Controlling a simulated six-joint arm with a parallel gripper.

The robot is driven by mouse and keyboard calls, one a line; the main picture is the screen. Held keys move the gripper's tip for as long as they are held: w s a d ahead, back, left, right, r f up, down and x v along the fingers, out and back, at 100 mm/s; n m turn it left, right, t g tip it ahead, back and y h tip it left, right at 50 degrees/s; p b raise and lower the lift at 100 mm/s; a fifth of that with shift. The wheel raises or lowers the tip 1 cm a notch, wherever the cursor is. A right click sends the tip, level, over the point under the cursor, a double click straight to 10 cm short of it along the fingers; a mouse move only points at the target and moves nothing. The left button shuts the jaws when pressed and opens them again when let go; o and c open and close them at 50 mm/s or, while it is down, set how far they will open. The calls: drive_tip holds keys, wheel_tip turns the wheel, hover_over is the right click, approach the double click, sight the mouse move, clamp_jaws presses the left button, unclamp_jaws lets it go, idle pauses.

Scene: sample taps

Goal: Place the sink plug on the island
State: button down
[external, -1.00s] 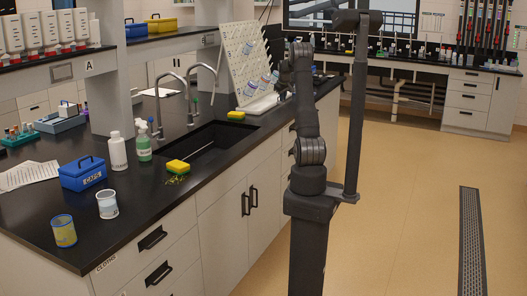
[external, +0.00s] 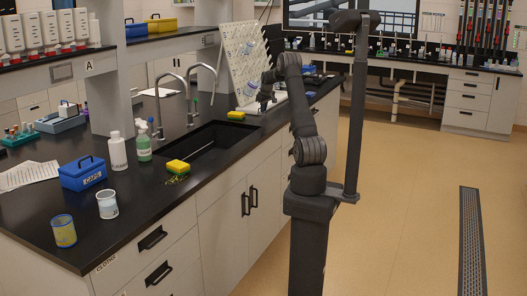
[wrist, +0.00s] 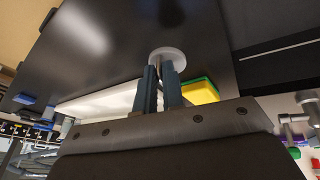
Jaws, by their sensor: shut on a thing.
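The sink plug (wrist: 168,57) is a pale grey round disc in the wrist view, between and just beyond my fingertips. My gripper (wrist: 160,76) is shut on it. In the external view my gripper (external: 264,103) is over the far part of the island (external: 30,215), by the sink's right end and in front of the pegboard. The plug cannot be made out there. The island's black top also fills much of the wrist view (wrist: 110,45). The plug looks held above the top, but the gap is hard to judge.
The sink basin (external: 205,148) is left of my gripper, with two taps (external: 188,100) behind. The pegboard (external: 242,60) stands behind. The near counter has bare patches.

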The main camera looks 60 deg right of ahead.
sight(264, 114)
drive_tip(key=shift+f, duration=2.05)
drive_tip(key=c, duration=1.5)
unclamp_jaws()
drive_tip(key=shift+f, duration=0.1)
drive_tip(key=shift+c, duration=0.2)
drive_tip(key=v, duration=1.2)
drive_tip(key=shift+w, duration=0.15)
